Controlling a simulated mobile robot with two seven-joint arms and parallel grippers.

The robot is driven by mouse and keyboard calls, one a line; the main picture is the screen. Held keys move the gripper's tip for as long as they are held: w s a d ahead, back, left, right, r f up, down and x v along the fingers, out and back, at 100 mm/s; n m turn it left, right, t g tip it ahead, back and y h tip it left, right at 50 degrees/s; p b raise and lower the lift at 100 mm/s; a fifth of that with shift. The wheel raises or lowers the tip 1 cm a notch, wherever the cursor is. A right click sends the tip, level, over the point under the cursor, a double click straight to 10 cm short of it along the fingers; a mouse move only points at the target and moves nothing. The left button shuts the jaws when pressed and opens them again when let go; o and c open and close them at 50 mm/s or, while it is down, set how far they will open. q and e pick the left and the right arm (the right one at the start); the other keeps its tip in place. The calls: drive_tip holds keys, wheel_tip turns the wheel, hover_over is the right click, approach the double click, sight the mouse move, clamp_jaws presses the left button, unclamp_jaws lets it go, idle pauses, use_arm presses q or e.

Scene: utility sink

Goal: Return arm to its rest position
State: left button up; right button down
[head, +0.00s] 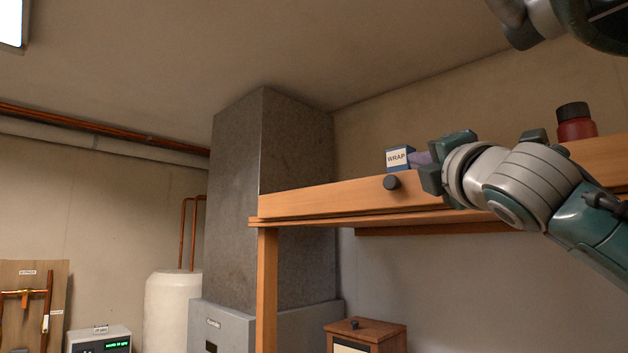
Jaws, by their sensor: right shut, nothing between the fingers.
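My right arm reaches in from the right edge. The gripper is shut and empty. A blue and white box marked WRAP (398,158) stands on the shelf to the left of the gripper. A purple item (419,159) shows beside the box, partly hidden by the gripper. My left gripper is not in view.
A red jar with a black lid (575,125) stands on the shelf behind my right arm. A grey metal duct (265,180) rises left of the shelf. A small wooden cabinet (368,334) is below. Open air lies left of the shelf's front.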

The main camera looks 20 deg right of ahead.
drive_tip(key=shift+s+a+f, duration=0.1)
drive_tip(key=shift+s+a, duration=0.15)
drive_tip(key=shift+s, duration=0.2)
drive_tip(key=s+a+f+m+g+y+p, duration=0.2)
drive_tip(key=s+a+f+m+g, duration=0.15)
drive_tip(key=f, duration=0.65)
drive_tip(key=s+a+f+m+g+y+p, duration=0.1)
drive_tip(key=s+a+f+m+g+p, duration=0.2)
drive_tip(key=f, duration=0.8)
drive_tip(key=s+a+f+m+g+y+p, duration=0.1)
drive_tip(key=s+a+f+m+g, duration=0.2)
drive_tip(key=s, duration=0.4)
drive_tip(key=s+a+f+m+g+y+p, duration=0.1)
drive_tip(key=s+a+f+m+g, duration=0.2)
drive_tip(key=s+f, duration=0.3)
drive_tip(key=s+a+f+m+g+y+p, duration=0.2)
drive_tip(key=s+a+f+m+g, duration=0.1)
drive_tip(key=s, duration=0.7)
drive_tip(key=shift+s+a+f+m+g, duration=0.25)
drive_tip(key=shift+f+m+g, duration=0.3)
drive_tip(key=shift+f+g, duration=0.35)
